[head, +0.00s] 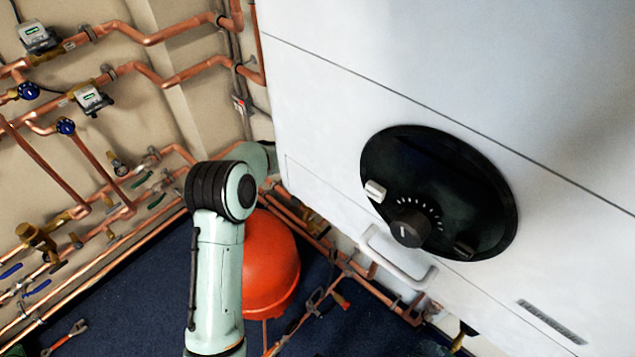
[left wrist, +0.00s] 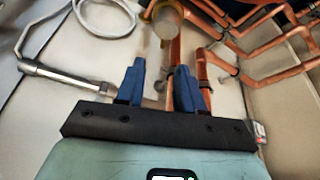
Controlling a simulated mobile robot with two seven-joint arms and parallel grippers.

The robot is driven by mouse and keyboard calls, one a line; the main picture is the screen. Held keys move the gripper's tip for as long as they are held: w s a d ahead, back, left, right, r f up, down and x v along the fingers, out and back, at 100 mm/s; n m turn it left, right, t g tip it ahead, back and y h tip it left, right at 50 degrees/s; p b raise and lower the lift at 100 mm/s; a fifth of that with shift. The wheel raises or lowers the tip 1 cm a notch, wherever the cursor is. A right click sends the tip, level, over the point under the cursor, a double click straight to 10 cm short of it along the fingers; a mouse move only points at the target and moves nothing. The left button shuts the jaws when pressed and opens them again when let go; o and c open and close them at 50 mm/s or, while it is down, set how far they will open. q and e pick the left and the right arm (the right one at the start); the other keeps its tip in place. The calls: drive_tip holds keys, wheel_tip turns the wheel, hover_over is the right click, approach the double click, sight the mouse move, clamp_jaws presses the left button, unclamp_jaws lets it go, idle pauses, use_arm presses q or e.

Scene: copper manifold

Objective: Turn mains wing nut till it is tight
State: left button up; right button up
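I cannot make out the mains wing nut for certain in either view. In the left wrist view my left gripper (left wrist: 160,72) has its two blue fingers apart. A vertical copper pipe (left wrist: 174,48) runs up beyond the gap between the fingers; I cannot tell whether they touch it. A blurred, round, tan part (left wrist: 168,18) sits at the top of that pipe. In the head view a pale green arm of mine reaches toward the lower left edge of the white boiler; its gripper is hidden there. My right gripper is in neither view.
The white boiler (head: 330,110) with a black dial panel (head: 440,165) fills the right. Copper pipes (head: 150,75) with meters and blue-handled valves line the left wall. An orange dome-shaped object (head: 270,262) stands on the dark blue floor (head: 130,290). A white hose (left wrist: 105,30) loops near my left gripper.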

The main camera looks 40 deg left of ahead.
use_arm(q)
drive_tip(key=x, duration=0.4)
drive_tip(key=p+x, duration=0.1)
drive_tip(key=x, duration=0.3)
drive_tip(key=a+x, duration=0.1)
drive_tip(key=x, duration=0.3)
drive_tip(key=shift+w, duration=0.45)
clamp_jaws()
drive_tip(key=shift+s+a, duration=0.1)
drive_tip(key=shift+a, duration=0.2)
idle(0.6)
